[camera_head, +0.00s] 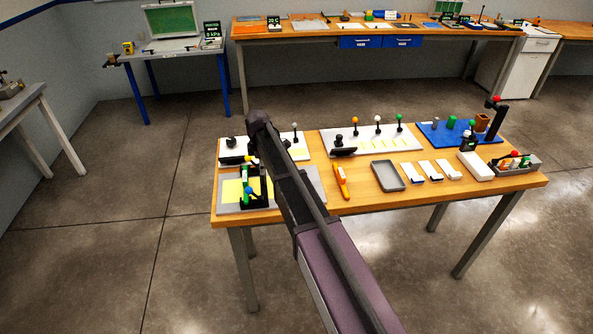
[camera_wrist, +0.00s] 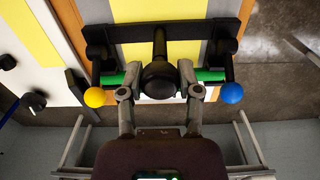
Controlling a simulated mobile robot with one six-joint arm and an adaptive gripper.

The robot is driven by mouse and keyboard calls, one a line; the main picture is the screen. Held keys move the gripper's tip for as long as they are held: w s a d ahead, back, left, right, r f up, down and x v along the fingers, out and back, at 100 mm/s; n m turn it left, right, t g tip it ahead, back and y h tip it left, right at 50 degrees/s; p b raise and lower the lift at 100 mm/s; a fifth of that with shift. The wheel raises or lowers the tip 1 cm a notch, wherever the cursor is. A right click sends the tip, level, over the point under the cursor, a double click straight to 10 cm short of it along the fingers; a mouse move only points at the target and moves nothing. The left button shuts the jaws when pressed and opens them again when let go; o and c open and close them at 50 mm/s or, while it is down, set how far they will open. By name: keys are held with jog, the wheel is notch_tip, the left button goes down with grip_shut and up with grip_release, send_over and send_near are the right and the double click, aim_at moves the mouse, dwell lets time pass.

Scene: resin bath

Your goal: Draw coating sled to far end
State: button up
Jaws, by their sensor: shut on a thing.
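The coating sled (camera_head: 254,184) is a black frame with a green bar, a yellow ball and a blue ball. It lies over a pale board (camera_head: 224,207) with yellow patches at the table's left end. In the wrist view the sled (camera_wrist: 210,28) spans the picture, with its black round-topped post between my fingers. My gripper (camera_wrist: 160,90) is shut on the sled at this post, one finger on each side. The yellow ball is to the left, the blue ball to the right. In the head view my arm hides the gripper's grasp and part of the board.
Behind the board lies a white panel (camera_head: 234,147) with black fittings. To the right are an orange-yellow tool (camera_head: 341,181), a grey tray (camera_head: 388,176), several white blocks and a blue board (camera_head: 432,133). The wooden table's (camera_head: 310,206) front right strip is clear.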

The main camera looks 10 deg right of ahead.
jog(key=shift+a, duration=2.1)
jog(key=o, duration=0.9)
jog(key=shift+a, duration=0.1)
jog(key=shift+o, duration=0.2)
notch_tip(320, 180, up, 7)
jog(key=p, duration=0.7)
